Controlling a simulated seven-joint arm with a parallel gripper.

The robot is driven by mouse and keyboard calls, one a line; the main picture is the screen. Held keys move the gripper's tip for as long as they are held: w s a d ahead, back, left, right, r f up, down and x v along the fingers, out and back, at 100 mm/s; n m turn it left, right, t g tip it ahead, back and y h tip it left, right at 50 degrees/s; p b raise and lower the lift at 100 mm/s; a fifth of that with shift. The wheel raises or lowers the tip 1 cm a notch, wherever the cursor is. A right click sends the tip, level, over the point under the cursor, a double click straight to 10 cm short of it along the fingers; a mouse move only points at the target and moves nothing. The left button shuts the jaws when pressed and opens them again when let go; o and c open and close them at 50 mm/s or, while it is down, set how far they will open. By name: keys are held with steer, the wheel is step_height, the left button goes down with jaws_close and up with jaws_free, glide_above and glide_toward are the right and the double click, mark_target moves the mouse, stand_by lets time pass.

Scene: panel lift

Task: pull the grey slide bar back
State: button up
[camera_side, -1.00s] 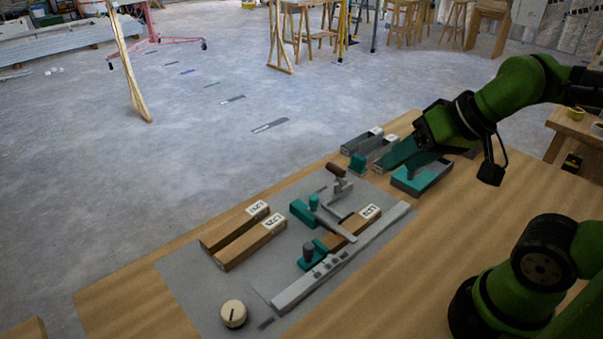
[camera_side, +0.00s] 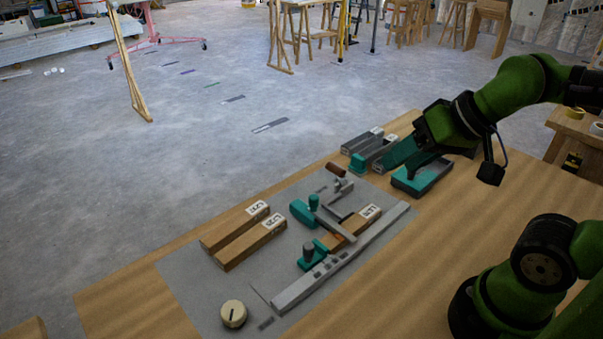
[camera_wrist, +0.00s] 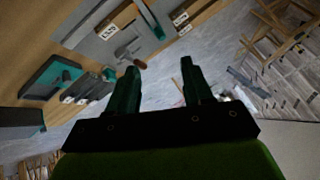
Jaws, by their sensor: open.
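A grey board (camera_side: 200,300) lies on the wooden table. A long pale grey bar (camera_side: 345,256) with small dark slots runs along its right edge. A shorter grey bar (camera_side: 336,226) crosses a labelled wooden block, with a teal knob (camera_side: 313,202) beside it. I cannot tell for sure which is the slide bar. A brown-handled grey lever (camera_side: 336,170) sits at the board's far end; it also shows in the wrist view (camera_wrist: 130,50). My gripper (camera_side: 404,166) is open and empty, above the trays past the board's far end. Its two separated fingers show in the wrist view (camera_wrist: 160,68).

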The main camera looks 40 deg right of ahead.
steer(key=n+g+h, duration=0.2)
steer(key=n+g, duration=0.4)
steer(key=g, duration=0.1)
glide_above(314, 197)
step_height(314, 197, down, 3)
step_height(314, 197, down, 16)
steer(key=shift+f, duration=0.2)
jaws_close()
